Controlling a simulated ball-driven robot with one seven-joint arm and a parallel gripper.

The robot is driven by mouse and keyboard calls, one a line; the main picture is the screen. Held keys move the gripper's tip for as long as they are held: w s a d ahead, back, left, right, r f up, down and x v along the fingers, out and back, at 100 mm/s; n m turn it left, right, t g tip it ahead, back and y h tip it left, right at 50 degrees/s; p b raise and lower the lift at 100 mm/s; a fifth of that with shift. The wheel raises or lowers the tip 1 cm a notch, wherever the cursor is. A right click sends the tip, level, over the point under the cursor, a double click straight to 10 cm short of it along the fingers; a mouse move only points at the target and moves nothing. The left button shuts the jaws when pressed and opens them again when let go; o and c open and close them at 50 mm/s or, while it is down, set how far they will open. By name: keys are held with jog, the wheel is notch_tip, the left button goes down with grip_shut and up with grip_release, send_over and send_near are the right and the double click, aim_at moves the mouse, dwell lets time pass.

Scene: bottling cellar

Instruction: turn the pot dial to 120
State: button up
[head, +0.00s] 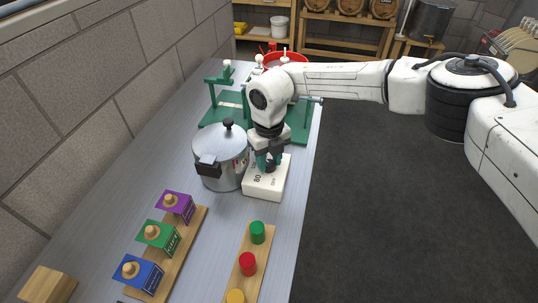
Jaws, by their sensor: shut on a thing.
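The pot (220,160) is a silver lidded vessel with a black knob and a black side handle, standing on the grey bench. A white dial base (261,187) sits at its right, with printed marks; "80" is readable on its front left. My gripper (269,167) points down over this base from above. It is shut on the dark dial knob (270,168), which is mostly hidden by the fingers. The dial's pointer and present setting cannot be made out.
A green bench device (236,98) stands behind the pot. In front are a wooden rack with purple, green and blue blocks (156,234) and a wooden strip with green, red and yellow pegs (247,263). The bench's right edge is close to the dial.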

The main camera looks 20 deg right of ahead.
aim_at(269, 162)
jog(key=shift+w+r+m+p, duration=0.15)
jog(key=shift+m+p, duration=0.75)
jog(key=shift+m, duration=1)
jog(key=o, duration=1)
jog(key=shift+o, duration=0.2)
notch_tip(269, 162, up, 11)
jog(key=b, duration=0.1)
jog(key=shift+f+b, duration=0.2)
jog(key=shift+b, duration=0.2)
